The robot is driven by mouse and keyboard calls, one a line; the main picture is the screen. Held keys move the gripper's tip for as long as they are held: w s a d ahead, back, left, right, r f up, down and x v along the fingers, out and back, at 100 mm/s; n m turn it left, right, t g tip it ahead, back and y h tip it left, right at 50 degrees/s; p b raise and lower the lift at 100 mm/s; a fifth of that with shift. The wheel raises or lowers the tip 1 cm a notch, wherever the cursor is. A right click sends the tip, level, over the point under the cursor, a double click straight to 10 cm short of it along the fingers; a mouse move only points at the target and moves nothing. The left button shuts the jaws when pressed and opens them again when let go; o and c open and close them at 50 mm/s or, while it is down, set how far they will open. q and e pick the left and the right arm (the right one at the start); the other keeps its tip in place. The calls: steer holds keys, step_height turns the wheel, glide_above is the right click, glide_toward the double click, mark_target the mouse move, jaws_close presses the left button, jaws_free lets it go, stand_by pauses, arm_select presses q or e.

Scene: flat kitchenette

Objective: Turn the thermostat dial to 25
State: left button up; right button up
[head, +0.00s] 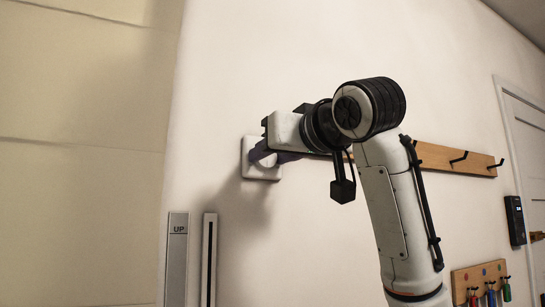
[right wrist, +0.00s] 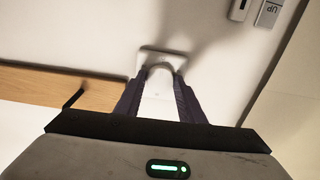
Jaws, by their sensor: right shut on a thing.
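The thermostat is a white square plate (head: 248,170) on the pale wall, left of centre in the head view. It also shows in the right wrist view (right wrist: 148,54), tilted in the picture. Its round white dial (right wrist: 158,78) stands out from the plate between my dark purple fingers. My right gripper (head: 268,154) reaches in from the right and is shut on the dial, with one finger on each side in the right wrist view (right wrist: 158,92). The gripper covers much of the dial in the head view. I cannot read any number or mark. My left gripper is not in view.
A wooden hook rail (head: 455,160) runs along the wall behind my right arm. A grey panel marked UP (head: 178,250) and a slotted panel (head: 209,260) are below left.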

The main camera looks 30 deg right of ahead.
stand_by(0.4)
steer(key=o, duration=1)
steer(key=shift+o, duration=0.2)
steer(key=shift+s, duration=0.1)
steer(key=s+b, duration=0.2)
steer(key=s, duration=0.8)
steer(key=shift+a+b, duration=0.3)
steer(key=shift+b, duration=0.05)
